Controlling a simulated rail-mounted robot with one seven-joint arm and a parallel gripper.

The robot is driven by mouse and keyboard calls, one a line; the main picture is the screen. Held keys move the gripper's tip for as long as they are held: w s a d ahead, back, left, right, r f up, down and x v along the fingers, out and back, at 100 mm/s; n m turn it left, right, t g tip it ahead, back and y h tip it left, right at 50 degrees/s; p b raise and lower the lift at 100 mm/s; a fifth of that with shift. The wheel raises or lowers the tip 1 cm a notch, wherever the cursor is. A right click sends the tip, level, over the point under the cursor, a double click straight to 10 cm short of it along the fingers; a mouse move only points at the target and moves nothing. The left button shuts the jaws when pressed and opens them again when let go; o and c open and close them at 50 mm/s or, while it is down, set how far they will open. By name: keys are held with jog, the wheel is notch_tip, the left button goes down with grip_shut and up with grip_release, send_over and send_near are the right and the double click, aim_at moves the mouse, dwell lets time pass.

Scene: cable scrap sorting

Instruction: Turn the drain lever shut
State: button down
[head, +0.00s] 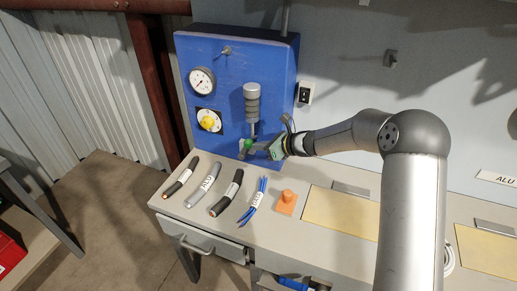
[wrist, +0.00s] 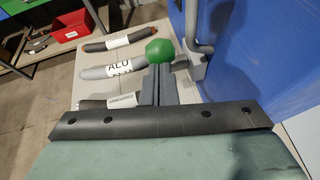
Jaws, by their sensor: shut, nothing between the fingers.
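The drain lever's green knob (head: 246,144) is low at the front of the blue panel (head: 215,48), under a grey cylinder. In the wrist view the round green knob (wrist: 160,52) sits right at the tips of my gripper (wrist: 160,75). A grey pipe and valve body (wrist: 193,65) stand just right of it. My gripper (head: 260,147) reaches in from the right in the head view, its fingers shut with nothing between them. The fingertips look close against the knob; I cannot tell if they touch.
Several cable pieces lie on the bench left of my gripper, including a grey one labelled ALU (head: 203,184) and blue wires (head: 253,201). An orange block (head: 286,202) stands nearby. The panel carries a gauge (head: 202,81) and a yellow knob (head: 208,122). A red bin (wrist: 55,20) is beyond the bench.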

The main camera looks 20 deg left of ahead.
aim_at(250, 144)
jog(key=shift+w+a+r, duration=0.15)
jog(key=shift+a+r, duration=0.75)
jog(key=shift+a, duration=0.25)
jog(key=shift+a+r, duration=0.3)
jog(key=shift+a, duration=0.4)
